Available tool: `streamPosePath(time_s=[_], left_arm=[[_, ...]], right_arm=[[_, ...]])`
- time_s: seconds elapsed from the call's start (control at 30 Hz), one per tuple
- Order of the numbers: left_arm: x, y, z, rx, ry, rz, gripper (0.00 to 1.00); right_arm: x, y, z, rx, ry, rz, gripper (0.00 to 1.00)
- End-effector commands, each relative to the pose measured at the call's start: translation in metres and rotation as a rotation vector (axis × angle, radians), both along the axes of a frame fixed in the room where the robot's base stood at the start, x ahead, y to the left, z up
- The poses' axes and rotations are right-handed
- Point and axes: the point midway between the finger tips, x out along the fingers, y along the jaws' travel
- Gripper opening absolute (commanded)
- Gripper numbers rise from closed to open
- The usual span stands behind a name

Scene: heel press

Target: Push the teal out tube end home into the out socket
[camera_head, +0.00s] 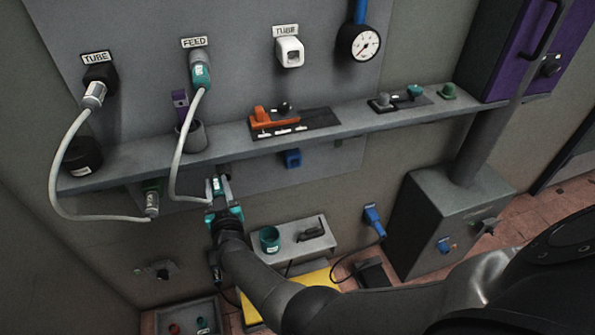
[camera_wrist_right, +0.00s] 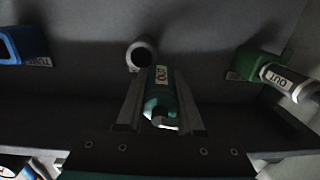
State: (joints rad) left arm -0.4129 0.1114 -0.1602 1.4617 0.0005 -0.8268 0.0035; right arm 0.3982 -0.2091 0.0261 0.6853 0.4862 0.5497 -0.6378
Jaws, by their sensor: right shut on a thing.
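My right gripper (camera_head: 218,190) is shut on a teal tube end (camera_wrist_right: 160,92) just below the shelf edge. It carries an OUT label, and its pale hose (camera_head: 177,165) loops up to the FEED fitting. A grey round socket (camera_wrist_right: 142,54) is just beyond the tube end in the wrist view. I cannot tell whether the tube end touches or enters it. To the right in that view, a green socket (camera_wrist_right: 262,62) holds a grey tube end (camera_wrist_right: 288,80), also marked OUT. My left gripper is not in view.
The grey shelf (camera_head: 350,115) runs above my right gripper. A blue socket (camera_head: 292,158) is to its right. A second pale hose (camera_head: 55,185) hangs to the left. A small table (camera_head: 290,245) with a teal cup stands below.

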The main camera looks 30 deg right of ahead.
Motion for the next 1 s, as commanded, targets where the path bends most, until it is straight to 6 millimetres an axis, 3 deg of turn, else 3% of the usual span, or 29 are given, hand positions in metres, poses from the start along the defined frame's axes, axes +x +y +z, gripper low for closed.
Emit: streamPosePath(time_s=[0.03, 0.43, 1.0], left_arm=[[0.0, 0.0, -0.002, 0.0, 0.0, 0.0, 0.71], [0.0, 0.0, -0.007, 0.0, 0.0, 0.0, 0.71], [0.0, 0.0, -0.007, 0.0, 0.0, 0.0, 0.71]], right_arm=[[-0.002, 0.014, -0.003, 0.02, 0.007, 0.011, 0.0], [0.009, 0.01, 0.002, 0.024, 0.0, 0.005, 0.0], [0.009, 0.008, 0.002, 0.021, -0.001, 0.006, 0.0]])
